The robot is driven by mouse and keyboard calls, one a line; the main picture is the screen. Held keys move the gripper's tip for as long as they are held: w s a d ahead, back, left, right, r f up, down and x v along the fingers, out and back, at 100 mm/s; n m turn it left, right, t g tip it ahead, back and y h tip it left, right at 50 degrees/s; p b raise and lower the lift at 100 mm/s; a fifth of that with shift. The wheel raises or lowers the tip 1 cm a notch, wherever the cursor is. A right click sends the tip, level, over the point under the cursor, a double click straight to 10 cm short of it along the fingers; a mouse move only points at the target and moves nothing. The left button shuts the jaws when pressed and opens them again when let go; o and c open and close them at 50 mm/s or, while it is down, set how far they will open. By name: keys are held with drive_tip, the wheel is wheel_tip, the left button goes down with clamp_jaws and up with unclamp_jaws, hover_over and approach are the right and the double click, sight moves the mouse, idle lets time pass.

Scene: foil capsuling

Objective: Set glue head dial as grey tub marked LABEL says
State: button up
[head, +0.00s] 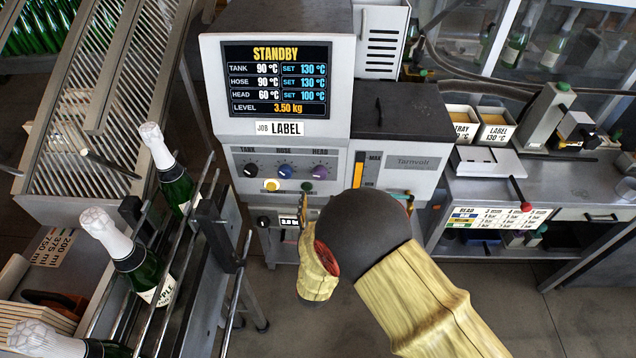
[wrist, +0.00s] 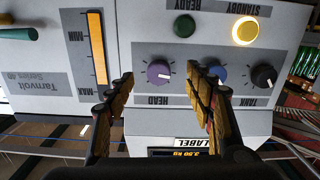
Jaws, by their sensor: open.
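The glue machine (head: 260,190) shows HEAD 60 °C, SET 100 °C. Its purple HEAD dial (head: 319,171) is the rightmost of three dials; it also shows in the wrist view (wrist: 158,72), upside down, with its pale mark toward picture right. My gripper (wrist: 161,74) is open, with its fingers on either side of the purple dial and apparently apart from it. In the head view my gripper (head: 303,203) is partly hidden by my sleeved arm. The tub marked LABEL (head: 502,133) stands on the right bench; its label appears to read 130 °C.
The black TANK dial (head: 249,170) and blue HOSE dial (head: 285,171) sit left of the purple one; a finger partly covers the blue dial in the wrist view. A lit yellow STANDBY button (head: 271,185) and green READY button (head: 307,187) lie below.

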sight(320, 178)
drive_tip(key=shift+t, duration=0.3)
drive_tip(key=w, duration=0.2)
drive_tip(key=w+r+b, duration=0.1)
drive_tip(key=w, duration=0.5)
drive_tip(key=shift+d+r, duration=0.2)
drive_tip(key=shift+d, duration=0.05)
drive_tip(key=shift+c, duration=0.8)
drive_tip(key=shift+s, duration=0.1)
drive_tip(key=c, duration=1)
